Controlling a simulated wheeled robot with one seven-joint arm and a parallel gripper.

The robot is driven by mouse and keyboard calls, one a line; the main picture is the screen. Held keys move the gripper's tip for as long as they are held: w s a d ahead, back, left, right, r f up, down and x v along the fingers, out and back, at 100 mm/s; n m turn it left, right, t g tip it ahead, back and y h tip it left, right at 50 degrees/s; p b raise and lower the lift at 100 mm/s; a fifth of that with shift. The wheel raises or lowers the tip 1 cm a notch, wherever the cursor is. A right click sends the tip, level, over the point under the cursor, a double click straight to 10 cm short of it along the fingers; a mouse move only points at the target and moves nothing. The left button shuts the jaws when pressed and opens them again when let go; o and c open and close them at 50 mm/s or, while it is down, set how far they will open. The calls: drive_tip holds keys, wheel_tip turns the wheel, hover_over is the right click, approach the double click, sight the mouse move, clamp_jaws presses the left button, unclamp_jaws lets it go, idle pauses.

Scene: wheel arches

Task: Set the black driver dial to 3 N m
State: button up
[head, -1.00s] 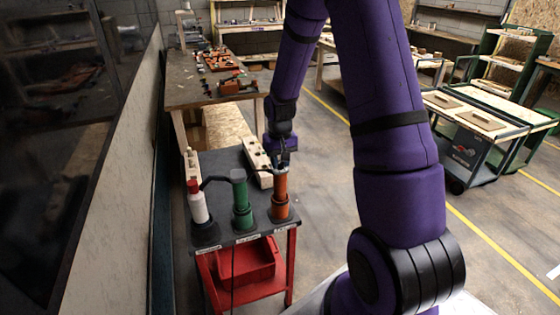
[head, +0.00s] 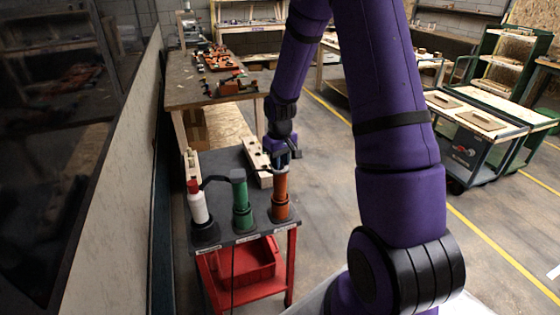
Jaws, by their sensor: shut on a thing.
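On a dark-topped red cart stand an orange driver (head: 281,196), a green driver (head: 240,203) and a white, red-topped bottle-like thing (head: 198,205). The orange and green ones have black collars near their bases. No wholly black driver can be made out. My gripper (head: 281,164) points down at the top end of the orange driver and appears shut on it. The jaws are small here, and the exact grip is unclear. Dial marks and any N m reading are too small to read.
A pale wooden block with holes (head: 257,160) lies on the cart just behind the orange driver. A red bin (head: 248,262) sits on the lower shelf. A wall is close at left.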

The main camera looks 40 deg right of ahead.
drive_tip(key=o, duration=0.9)
drive_tip(key=shift+o, duration=0.2)
wheel_tip(320, 180, up, 11)
drive_tip(key=shift+f, duration=0.1)
drive_tip(key=s+a+r+t, duration=0.1)
drive_tip(key=s+a+r, duration=0.3)
drive_tip(key=s+r, duration=0.3)
drive_tip(key=s+a+r+t, duration=0.2)
drive_tip(key=s+a+r, duration=0.2)
drive_tip(key=r, duration=0.5)
drive_tip(key=s+a+r+t, duration=0.1)
drive_tip(key=s+a+r, duration=0.1)
drive_tip(key=s, duration=0.5)
drive_tip(key=s+a+r+t, duration=0.1)
drive_tip(key=s+a+r, duration=0.1)
drive_tip(key=s, duration=0.6)
drive_tip(key=shift+s+a+r, duration=0.2)
drive_tip(key=shift+s+a, duration=0.05)
drive_tip(key=shift+a, duration=0.3)
